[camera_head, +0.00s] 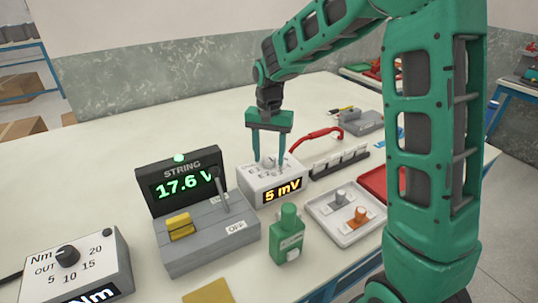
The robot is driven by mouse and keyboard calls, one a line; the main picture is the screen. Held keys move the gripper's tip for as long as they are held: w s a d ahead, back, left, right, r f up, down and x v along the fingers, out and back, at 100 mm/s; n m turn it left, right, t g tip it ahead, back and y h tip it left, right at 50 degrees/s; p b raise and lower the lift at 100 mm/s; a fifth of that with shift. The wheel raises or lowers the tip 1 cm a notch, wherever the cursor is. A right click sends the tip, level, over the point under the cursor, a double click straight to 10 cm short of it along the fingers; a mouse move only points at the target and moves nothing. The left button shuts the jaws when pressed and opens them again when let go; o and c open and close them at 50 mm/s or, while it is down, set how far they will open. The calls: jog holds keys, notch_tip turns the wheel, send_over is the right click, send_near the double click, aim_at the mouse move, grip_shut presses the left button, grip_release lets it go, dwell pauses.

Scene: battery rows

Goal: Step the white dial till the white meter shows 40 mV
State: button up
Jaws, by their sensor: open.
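The white meter (258,192) is a small white box in the middle of the table, and its orange display (283,191) reads 5 mV. The white dial (268,161) is a small round knob on the box's top, with markings around it too small to read. My gripper (269,165) points straight down over the box. Its two green fingers are apart, one on each side of the dial. I cannot tell whether either finger touches the dial.
The STRING unit (180,181) shows 17.6 V, with a lever and a yellow block. A torque dial box (95,265) stands front left. A red cable (318,133) lies behind.

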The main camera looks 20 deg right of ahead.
jog(key=c, duration=1)
jog(key=shift+c, duration=0.2)
jog(key=shift+n, duration=0.3)
jog(key=n, duration=0.4)
jog(key=shift+r, duration=0.1)
jog(key=shift+w+n, duration=0.1)
jog(key=shift+n, duration=1.9)
jog(key=o, duration=1)
